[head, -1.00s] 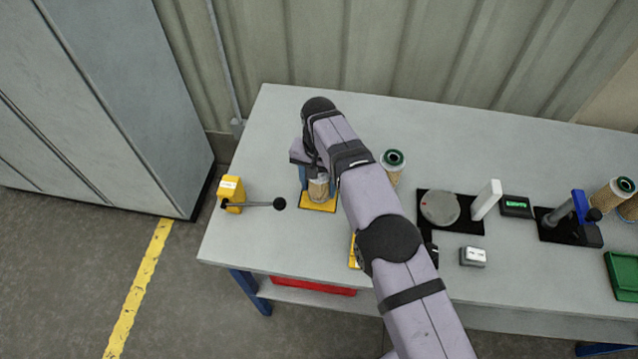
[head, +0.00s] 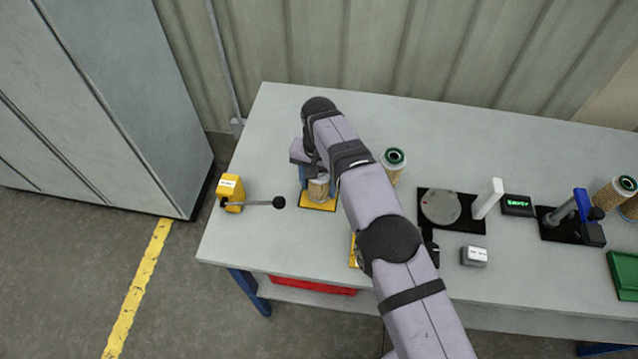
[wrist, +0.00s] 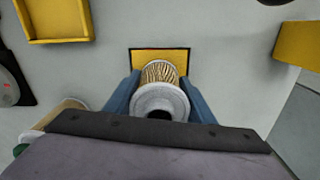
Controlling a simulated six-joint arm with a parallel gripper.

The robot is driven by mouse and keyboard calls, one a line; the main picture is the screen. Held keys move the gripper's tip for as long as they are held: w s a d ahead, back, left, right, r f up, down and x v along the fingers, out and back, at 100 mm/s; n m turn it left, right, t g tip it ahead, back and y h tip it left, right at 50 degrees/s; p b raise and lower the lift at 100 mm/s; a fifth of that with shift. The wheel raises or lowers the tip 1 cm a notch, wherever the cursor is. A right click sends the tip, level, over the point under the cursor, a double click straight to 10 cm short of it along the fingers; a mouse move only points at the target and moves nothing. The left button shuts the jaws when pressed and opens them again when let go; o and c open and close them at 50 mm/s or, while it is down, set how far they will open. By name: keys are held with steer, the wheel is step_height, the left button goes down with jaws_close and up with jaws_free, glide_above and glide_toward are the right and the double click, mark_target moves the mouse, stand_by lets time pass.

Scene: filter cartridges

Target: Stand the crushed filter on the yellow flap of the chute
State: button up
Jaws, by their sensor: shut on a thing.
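The crushed filter (head: 318,189), with tan pleats and a pale grey end cap, stands about upright at the yellow flap (head: 306,205) on the left part of the bench. In the wrist view my gripper (wrist: 162,92) has its blue fingers shut on the filter (wrist: 160,75), one on each side. The cap with its dark hole faces the camera, and the yellow flap (wrist: 142,60) lies behind the far end of the filter. My arm hides part of the filter in the head view. I cannot tell whether its bottom touches the flap.
A yellow lever box (head: 231,190) with a black-knobbed lever stands left of the flap. A green-ringed filter (head: 394,163) stands to the right, close to my arm. Farther right are a round grey plate (head: 440,207), a white upright block (head: 488,199) and a green-lit display (head: 517,205).

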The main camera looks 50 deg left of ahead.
stand_by(0.4)
steer(key=o, duration=1.6)
steer(key=shift+f, duration=0.1)
steer(key=shift+c, duration=0.2)
steer(key=shift+r, duration=0.2)
steer(key=shift+r+p, duration=0.5)
steer(key=shift+r, duration=0.3)
steer(key=shift+r, duration=0.15)
steer(key=shift+r+p, duration=2.45)
steer(key=shift+r, duration=0.7)
